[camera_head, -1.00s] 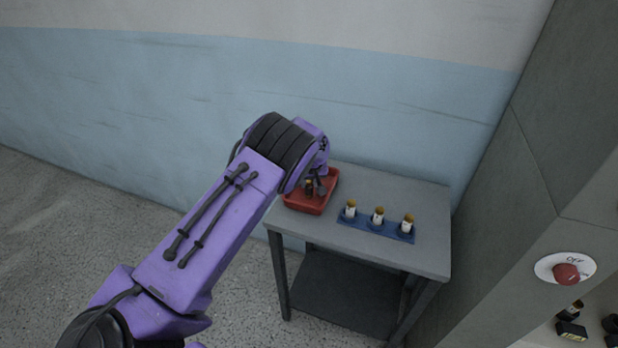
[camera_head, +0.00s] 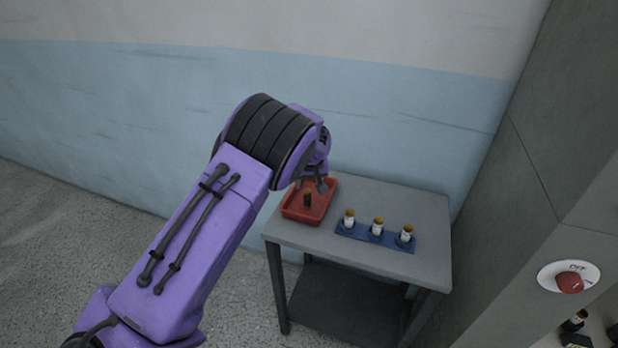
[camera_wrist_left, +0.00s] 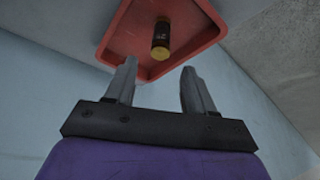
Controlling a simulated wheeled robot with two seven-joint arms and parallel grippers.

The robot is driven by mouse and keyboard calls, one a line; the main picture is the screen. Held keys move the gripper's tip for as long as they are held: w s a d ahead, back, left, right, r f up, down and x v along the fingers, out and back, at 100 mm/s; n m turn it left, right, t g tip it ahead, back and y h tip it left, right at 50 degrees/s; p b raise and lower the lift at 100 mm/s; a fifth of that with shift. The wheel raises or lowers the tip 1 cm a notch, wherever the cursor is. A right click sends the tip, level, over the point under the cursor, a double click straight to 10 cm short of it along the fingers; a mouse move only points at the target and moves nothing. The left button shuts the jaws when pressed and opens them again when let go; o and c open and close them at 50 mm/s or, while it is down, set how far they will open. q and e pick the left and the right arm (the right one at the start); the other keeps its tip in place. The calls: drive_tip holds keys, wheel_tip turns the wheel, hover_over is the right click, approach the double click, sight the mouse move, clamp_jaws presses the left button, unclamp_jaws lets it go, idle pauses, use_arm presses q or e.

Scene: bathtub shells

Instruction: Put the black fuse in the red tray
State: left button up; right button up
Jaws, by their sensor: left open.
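The red tray (camera_head: 292,213) sits on the left end of the small grey table. The black fuse (camera_head: 307,198), dark with a brass-coloured end, is inside the tray. My right gripper is not in view.
A blue rack (camera_head: 357,232) with three white, brass-capped fuses stands right of the tray on the grey table (camera_head: 405,188). A grey cabinet with a red knob (camera_head: 569,282) rises at the right. A blue and white wall stands behind the table.

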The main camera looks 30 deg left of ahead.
use_arm(q)
drive_tip(key=v, duration=0.5)
drive_tip(key=shift+s+r, duration=0.1)
drive_tip(key=shift+r, duration=0.1)
